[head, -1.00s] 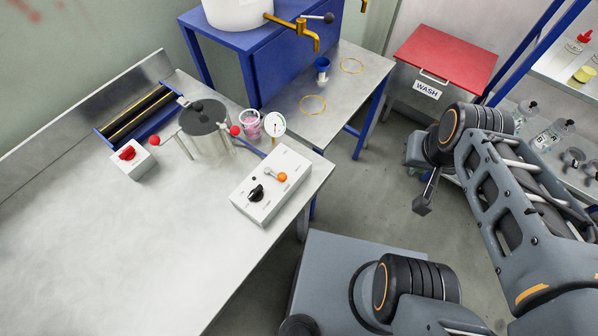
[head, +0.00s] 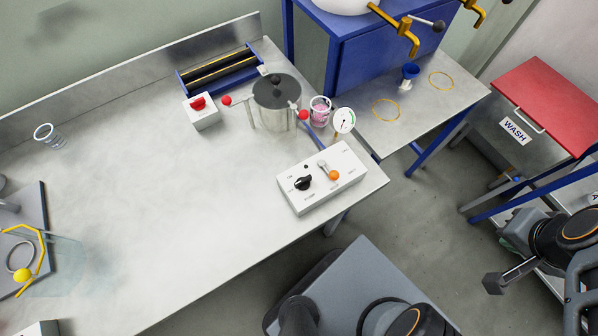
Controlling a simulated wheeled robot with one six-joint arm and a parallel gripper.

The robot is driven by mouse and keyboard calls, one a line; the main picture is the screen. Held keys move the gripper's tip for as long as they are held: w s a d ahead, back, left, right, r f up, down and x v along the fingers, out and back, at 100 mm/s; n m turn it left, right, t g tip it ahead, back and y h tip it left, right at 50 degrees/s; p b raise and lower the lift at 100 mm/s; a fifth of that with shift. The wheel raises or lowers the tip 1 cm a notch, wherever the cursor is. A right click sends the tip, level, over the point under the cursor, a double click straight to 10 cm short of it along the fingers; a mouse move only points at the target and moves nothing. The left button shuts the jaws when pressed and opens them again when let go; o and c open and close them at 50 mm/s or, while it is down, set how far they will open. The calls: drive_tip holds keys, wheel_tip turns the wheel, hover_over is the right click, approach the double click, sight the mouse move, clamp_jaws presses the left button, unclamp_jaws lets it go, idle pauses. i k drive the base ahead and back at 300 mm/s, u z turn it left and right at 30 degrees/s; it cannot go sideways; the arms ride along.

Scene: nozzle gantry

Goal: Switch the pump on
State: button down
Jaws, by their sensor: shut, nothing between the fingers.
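A white control box (head: 320,190) sits near the front right edge of the steel bench. On its top are a black rotary knob (head: 303,183), a lever with an orange ball (head: 333,175) and small print too fine to read. A white box with a red switch (head: 199,104) stands farther back, left of a steel pot (head: 277,106). Which control belongs to the pump I cannot tell. My gripper (head: 494,284) is shut and empty at the lower right, over the floor and well apart from the control box.
A round gauge (head: 344,121) and a pink-filled cup (head: 319,111) stand behind the control box. A side table (head: 425,110) has yellow rings and a blue funnel. A red-lidded WASH bin (head: 550,105) is at right. Bare bench (head: 190,220) lies left of the box.

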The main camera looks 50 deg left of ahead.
sight(303, 184)
drive_tip(key=k, duration=0.85)
drive_tip(key=u, duration=1.8)
